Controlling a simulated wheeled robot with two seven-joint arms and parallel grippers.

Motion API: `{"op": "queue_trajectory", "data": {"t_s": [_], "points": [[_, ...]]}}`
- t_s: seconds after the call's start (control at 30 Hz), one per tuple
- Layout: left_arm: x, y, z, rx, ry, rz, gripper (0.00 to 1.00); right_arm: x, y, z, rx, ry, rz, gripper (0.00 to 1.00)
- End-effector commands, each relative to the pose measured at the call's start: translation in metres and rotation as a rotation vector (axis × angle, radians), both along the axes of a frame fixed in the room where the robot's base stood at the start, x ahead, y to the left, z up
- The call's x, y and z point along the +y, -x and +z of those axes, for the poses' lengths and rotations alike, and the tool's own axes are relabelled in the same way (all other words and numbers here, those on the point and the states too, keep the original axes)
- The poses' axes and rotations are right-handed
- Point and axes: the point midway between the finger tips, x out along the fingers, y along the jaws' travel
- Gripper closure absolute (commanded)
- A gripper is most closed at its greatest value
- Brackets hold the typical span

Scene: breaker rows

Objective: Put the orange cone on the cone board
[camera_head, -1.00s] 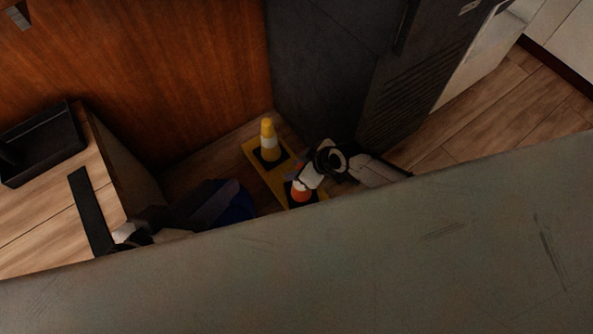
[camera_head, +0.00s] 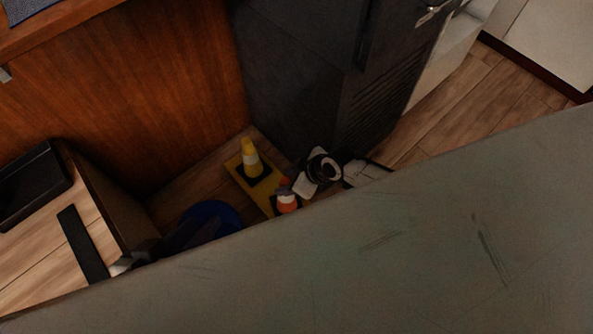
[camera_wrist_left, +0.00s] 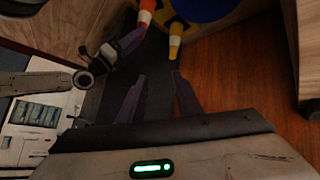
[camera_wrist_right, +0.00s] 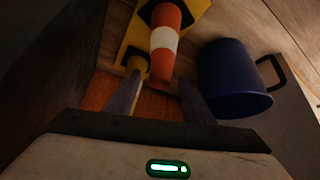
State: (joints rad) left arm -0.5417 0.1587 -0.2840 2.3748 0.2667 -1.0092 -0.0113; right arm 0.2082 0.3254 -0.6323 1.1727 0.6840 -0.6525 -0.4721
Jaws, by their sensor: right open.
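The orange cone (camera_head: 287,201), with a white band, stands upright at the near end of the yellow cone board (camera_head: 239,178). Its black base appears to rest on the board. In the right wrist view the orange cone (camera_wrist_right: 165,42) points toward my right gripper (camera_wrist_right: 158,86), which is open with a finger on either side, near the tip. I cannot tell whether they touch. A yellow cone (camera_head: 250,158) stands at the board's far end. My left gripper (camera_wrist_left: 160,78) is open and empty, apart from both cones, with the orange cone (camera_wrist_left: 146,14) beyond it.
A dark cabinet (camera_head: 290,80) rises behind the board. A large grey surface (camera_head: 330,270) hides the foreground. A wooden counter is at left.

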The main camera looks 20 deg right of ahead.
Motion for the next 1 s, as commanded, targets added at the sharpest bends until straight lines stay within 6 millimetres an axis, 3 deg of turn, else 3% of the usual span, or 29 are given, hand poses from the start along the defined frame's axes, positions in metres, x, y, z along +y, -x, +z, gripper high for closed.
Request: {"op": "queue_trajectory", "data": {"t_s": [0.03,0.1,0.33,1.0], "points": [[0.004,0.001,0.002,0.02,-0.027,0.001,0.69,-0.005,0.006,0.017,0.001,0.002,0.001,0.52],[0.009,0.004,-0.004,0.042,-0.057,0.001,0.69,-0.01,0.012,0.028,0.002,0.001,0.001,0.52],[0.02,0.008,-0.014,0.065,-0.103,0.017,0.69,-0.022,0.024,0.053,0.001,0.0,0.001,0.52],[0.022,0.008,-0.016,0.065,-0.109,0.024,0.69,-0.024,0.027,0.056,0.001,0.0,0.001,0.52]]}}
